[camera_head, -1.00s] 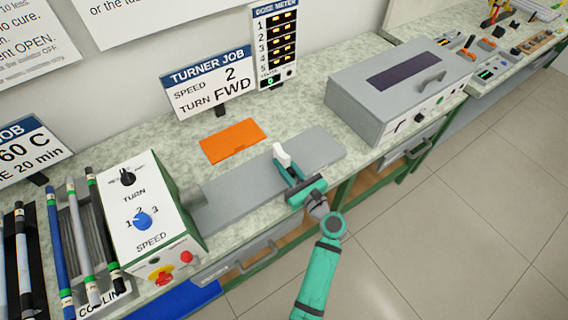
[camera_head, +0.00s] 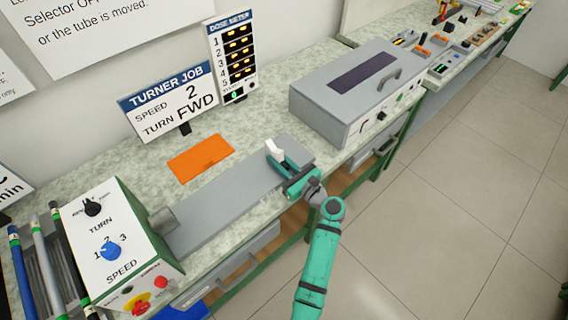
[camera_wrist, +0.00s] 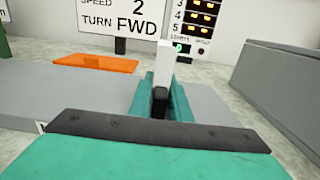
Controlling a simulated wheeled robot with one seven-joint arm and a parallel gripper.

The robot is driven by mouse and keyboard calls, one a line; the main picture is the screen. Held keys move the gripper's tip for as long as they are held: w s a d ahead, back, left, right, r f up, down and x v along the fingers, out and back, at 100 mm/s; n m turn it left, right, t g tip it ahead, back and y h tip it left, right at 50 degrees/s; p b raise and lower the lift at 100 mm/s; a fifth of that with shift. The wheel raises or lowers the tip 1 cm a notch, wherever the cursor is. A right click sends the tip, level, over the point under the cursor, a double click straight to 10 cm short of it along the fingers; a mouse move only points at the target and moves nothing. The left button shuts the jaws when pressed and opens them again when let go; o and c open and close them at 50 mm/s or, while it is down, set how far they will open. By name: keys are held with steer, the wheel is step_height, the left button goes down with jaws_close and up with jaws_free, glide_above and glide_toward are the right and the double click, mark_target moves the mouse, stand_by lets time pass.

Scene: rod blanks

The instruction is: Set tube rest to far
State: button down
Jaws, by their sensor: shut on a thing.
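The tube rest (camera_head: 274,147) is a small white upright post on the long grey turner bed (camera_head: 225,200). It stands close to the bed's right end, away from the turner box (camera_head: 112,245). My gripper (camera_head: 284,162) reaches in from the front and is shut on the rest's lower part. In the wrist view the white post (camera_wrist: 163,65) rises between my teal fingers (camera_wrist: 161,102), with a dark block at its foot. The rest's base is mostly hidden by my gripper.
An orange plate (camera_head: 200,158) lies behind the bed. The job sign (camera_head: 170,100) and dose meter (camera_head: 232,55) stand at the back. A grey cabinet (camera_head: 335,105) stands to the right of the bed. Tubes lie in a rack (camera_head: 55,262) at the left.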

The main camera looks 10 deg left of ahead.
steer(key=shift+w+d+r, duration=0.1)
steer(key=shift+w+d, duration=0.1)
steer(key=c, duration=1.8)
jaws_free()
steer(key=shift+d, duration=0.1)
steer(key=shift+o, duration=0.2)
steer(key=v, duration=1)
steer(key=shift+s+d, duration=0.2)
steer(key=shift+s, duration=0.05)
